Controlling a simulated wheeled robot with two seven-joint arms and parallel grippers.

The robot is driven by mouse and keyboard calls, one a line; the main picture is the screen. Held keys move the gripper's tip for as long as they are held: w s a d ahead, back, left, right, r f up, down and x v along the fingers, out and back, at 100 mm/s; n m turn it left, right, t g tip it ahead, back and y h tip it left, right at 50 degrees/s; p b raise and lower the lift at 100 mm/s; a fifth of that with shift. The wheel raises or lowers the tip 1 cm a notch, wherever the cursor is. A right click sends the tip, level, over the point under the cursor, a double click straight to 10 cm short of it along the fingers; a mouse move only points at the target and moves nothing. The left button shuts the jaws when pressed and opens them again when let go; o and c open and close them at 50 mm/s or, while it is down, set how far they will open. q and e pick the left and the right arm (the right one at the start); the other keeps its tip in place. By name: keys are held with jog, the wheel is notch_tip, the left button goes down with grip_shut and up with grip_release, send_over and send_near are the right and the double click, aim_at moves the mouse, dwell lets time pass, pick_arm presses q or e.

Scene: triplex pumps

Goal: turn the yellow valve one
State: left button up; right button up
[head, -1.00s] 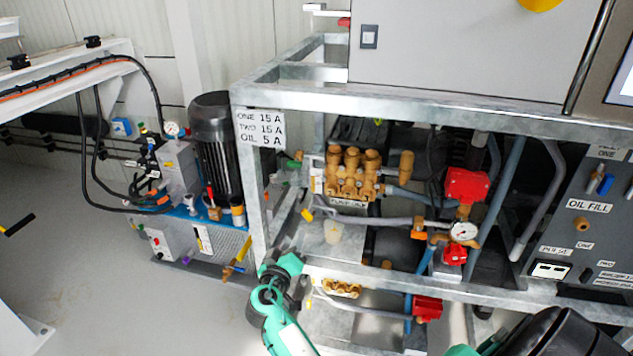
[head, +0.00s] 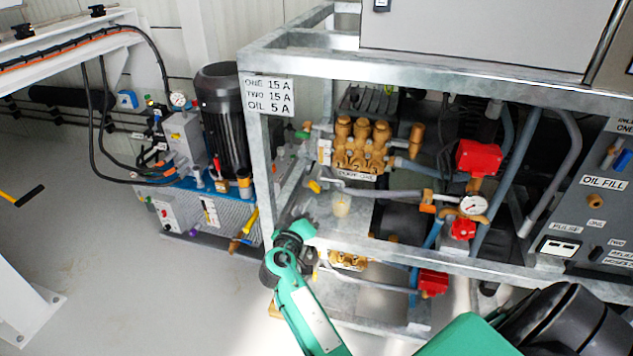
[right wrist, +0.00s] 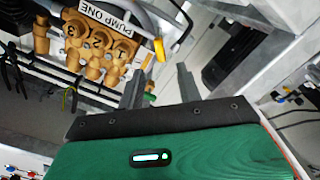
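The yellow valve handle (head: 314,186) is small. It sits at the left end of a grey pipe, below and left of the brass pump with the PUMP ONE label. It also shows in the right wrist view (right wrist: 159,49), beside that label (right wrist: 103,15). My right gripper (head: 308,219) is at the left part of the frame, below the handle and apart from it. In the right wrist view its two fingers (right wrist: 160,80) are spread with nothing between them, and the handle lies beyond the fingertips. My left gripper is not in view.
A galvanized frame post (head: 256,160) stands left of my right gripper, and a frame rail (head: 470,262) crosses below the pump. Red boxes (head: 480,157) and a gauge (head: 472,206) are to the right. A motor unit (head: 221,125) stands at left, with open floor before it.

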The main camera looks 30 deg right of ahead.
aim_at(313, 189)
jog(key=x, duration=1.1)
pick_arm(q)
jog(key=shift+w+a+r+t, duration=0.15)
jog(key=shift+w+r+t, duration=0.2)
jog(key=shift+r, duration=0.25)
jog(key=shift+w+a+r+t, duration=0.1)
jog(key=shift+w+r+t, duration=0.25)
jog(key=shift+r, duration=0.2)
pick_arm(e)
jog(key=shift+w+d, duration=0.3)
grip_shut()
